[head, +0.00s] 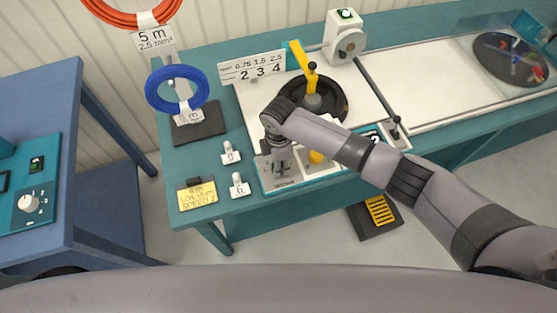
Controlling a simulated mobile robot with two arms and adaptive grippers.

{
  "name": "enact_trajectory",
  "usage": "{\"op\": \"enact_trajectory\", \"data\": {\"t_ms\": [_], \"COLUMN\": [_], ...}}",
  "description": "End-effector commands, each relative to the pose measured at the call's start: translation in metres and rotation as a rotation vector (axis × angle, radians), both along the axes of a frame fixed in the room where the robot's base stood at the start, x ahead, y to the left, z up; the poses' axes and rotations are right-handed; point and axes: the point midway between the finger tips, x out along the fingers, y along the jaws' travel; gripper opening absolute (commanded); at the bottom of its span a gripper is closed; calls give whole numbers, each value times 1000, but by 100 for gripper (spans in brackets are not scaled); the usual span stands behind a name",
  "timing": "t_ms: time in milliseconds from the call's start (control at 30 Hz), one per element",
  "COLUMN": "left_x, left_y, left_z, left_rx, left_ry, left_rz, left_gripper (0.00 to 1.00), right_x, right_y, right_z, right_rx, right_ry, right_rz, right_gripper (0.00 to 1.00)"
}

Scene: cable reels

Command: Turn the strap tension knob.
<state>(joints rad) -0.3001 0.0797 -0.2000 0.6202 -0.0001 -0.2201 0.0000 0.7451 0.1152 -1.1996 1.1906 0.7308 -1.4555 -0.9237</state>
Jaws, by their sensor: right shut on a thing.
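My right arm reaches in from the right. My right gripper (280,165) points down at the left part of the small control panel (270,185) on the front edge of the teal bench. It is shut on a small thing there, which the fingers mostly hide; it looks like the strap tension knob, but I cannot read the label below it. My left gripper is not in view.
A black reel (335,112) with a yellow arm (308,72) stands behind the gripper. A blue cable coil (150,92) hangs on a stand at left. White number tags (240,188) and a yellow note (197,196) lie left of the panel. A yellow pedal (379,209) is on the floor.

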Motion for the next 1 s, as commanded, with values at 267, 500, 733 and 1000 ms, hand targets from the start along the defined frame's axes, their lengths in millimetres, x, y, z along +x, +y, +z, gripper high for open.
{"op": "enact_trajectory", "data": {"t_ms": [267,500,733,1000], "left_x": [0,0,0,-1], "left_y": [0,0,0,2], "left_z": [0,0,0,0], "left_rx": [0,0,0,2], "left_ry": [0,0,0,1], "left_rz": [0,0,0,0], "left_gripper": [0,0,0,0], "right_x": [1,1,1,0], "right_y": [0,0,0,0], "right_z": [1,1,0,1], "right_rx": [0,0,0,0], "right_ry": [-3,-3,-2,-1], "right_rz": [-6,-5,-5,-5], "right_gripper": [5,40,53,53]}}
